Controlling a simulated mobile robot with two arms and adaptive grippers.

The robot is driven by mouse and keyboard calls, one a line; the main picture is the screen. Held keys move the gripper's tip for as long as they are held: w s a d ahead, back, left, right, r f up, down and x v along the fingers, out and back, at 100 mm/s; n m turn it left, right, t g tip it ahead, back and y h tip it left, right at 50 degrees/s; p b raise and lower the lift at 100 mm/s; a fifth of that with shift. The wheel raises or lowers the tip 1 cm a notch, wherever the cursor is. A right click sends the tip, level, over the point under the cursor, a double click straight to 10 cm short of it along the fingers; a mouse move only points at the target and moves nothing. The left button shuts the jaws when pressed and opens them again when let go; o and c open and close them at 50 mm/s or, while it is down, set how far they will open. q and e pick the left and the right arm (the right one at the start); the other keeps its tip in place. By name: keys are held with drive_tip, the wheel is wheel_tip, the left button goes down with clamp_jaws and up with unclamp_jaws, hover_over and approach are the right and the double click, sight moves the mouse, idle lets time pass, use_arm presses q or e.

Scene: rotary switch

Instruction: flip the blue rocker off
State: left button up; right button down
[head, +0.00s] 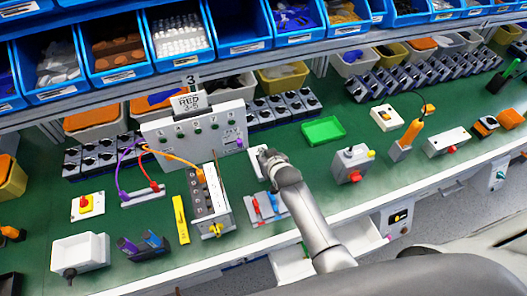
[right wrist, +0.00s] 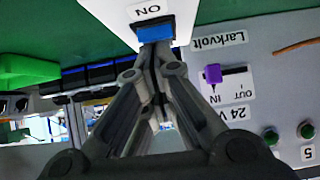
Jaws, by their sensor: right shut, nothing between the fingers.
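The blue rocker (right wrist: 155,31) shows in the right wrist view at the top middle, on a white box (right wrist: 103,8) with an upside-down "ON" label. My right gripper (right wrist: 154,55) is shut and empty, its fingertips right at the rocker's near edge; I cannot tell whether they touch it. In the head view my right gripper (head: 266,156) reaches over the bench beside the white box (head: 254,160), and the rocker is hidden there. My left gripper is not in view.
A grey panel (head: 166,135) with green knobs stands left of the gripper; its purple switch (right wrist: 213,74) is close by. A green tray (head: 323,130) lies to the right. Red and blue levers (head: 263,206) and a grey box with a red button (head: 352,163) stand nearby.

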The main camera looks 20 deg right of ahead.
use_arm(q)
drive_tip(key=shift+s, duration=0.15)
use_arm(e)
drive_tip(key=shift+w+r+p, duration=0.2)
drive_tip(key=shift+r+p, duration=0.25)
wheel_tip(320, 180, up, 4)
drive_tip(key=p, duration=0.3)
drive_tip(key=shift+w+f, duration=0.1)
drive_tip(key=shift+w, duration=0.05)
drive_tip(key=shift+s, duration=0.5)
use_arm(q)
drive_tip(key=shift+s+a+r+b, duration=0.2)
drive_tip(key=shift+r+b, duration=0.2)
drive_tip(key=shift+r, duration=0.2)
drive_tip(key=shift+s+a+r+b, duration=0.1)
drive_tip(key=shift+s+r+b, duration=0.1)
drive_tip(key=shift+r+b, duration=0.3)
use_arm(e)
drive_tip(key=s+r, duration=0.5)
drive_tip(key=r, duration=0.2)
drive_tip(key=shift+s, duration=0.15)
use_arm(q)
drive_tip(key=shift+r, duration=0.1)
use_arm(e)
drive_tip(key=shift+d, duration=0.1)
